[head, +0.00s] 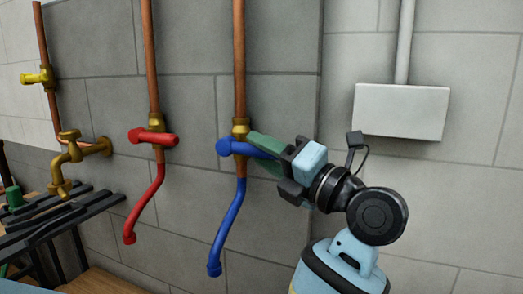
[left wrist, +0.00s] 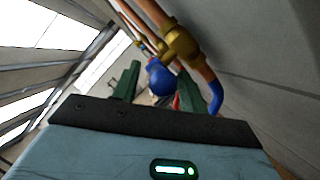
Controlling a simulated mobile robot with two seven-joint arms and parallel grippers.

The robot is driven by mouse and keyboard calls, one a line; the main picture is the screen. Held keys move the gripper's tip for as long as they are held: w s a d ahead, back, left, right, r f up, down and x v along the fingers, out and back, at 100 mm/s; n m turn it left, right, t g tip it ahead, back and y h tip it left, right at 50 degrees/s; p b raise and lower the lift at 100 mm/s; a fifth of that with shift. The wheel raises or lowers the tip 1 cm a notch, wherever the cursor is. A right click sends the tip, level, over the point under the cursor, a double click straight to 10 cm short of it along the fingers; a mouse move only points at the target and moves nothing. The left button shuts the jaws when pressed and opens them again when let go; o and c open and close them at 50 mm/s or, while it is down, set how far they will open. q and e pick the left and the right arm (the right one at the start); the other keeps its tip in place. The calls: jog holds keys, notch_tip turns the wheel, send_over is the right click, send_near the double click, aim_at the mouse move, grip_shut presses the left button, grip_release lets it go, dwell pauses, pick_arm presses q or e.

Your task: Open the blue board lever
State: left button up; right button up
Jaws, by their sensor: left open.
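The blue board lever (head: 231,147) sits on a brass valve on a copper pipe, with a blue spout (head: 228,228) curving down below it. The lever sticks out to the right, towards my gripper. My left gripper (head: 259,146) is open, with its green fingers around the lever's outer end. In the left wrist view the blue lever (left wrist: 160,78) shows between the two fingers of the gripper (left wrist: 158,88). I cannot tell whether either finger touches it. My right gripper is not in view.
A red lever (head: 153,137) with a red spout is on the pipe to the left. Yellow brass taps (head: 72,150) are further left. A white box (head: 401,110) is on the wall at right. Dark slatted racks (head: 50,215) stand at lower left.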

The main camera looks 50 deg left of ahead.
pick_arm(q)
jog(key=shift+s+a+r, duration=0.1)
jog(key=shift+a, duration=0.35)
grip_shut()
